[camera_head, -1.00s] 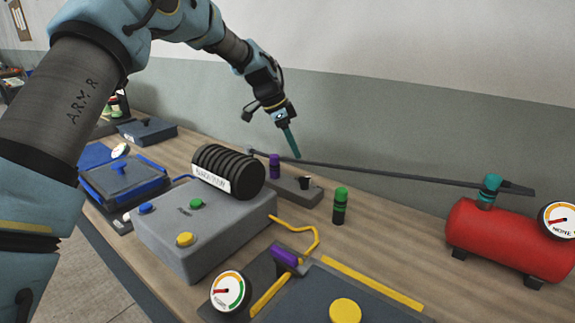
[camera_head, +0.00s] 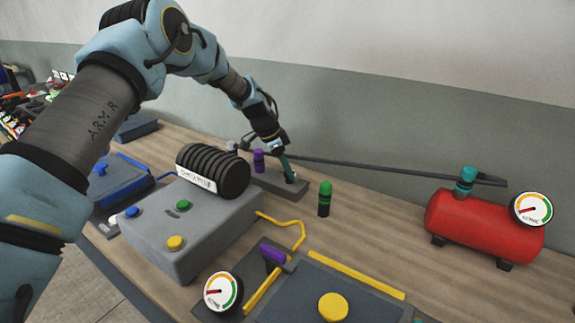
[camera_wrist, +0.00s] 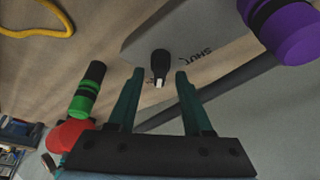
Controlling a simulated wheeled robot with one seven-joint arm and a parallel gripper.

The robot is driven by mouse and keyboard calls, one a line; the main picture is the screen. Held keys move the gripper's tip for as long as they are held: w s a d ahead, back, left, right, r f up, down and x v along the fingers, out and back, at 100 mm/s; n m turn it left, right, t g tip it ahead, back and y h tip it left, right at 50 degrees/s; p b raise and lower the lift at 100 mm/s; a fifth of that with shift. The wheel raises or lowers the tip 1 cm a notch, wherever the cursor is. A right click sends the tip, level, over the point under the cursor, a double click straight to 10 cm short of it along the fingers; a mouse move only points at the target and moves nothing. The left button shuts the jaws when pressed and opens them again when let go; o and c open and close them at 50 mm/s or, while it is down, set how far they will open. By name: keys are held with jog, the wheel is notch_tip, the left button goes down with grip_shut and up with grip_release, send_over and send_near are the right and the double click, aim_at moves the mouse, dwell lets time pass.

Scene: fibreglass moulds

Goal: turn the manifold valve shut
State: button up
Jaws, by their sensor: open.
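A small grey block (camera_head: 263,182) stands near the wall and carries a purple-capped cylinder (camera_head: 259,157). In the wrist view the block (camera_wrist: 215,25) has the word SHUT printed beside a black knob (camera_wrist: 158,58) with a pale mark at its tip. My gripper (camera_head: 291,179) is open and low over the right end of this block. In the wrist view its two dark teal fingers (camera_wrist: 160,76) point at the knob, one on each side of it. Contact cannot be told. In the head view the fingers largely hide the knob.
A green-banded cylinder (camera_head: 325,199) stands just right of the block. A long dark bar (camera_head: 400,170) runs behind to a red tank (camera_head: 470,222) with a gauge. A grey box with a ribbed black roll (camera_head: 222,172) lies left. A purple lever (camera_head: 272,253) sits in front.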

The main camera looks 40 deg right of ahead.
grip_shut()
dwell(0.5)
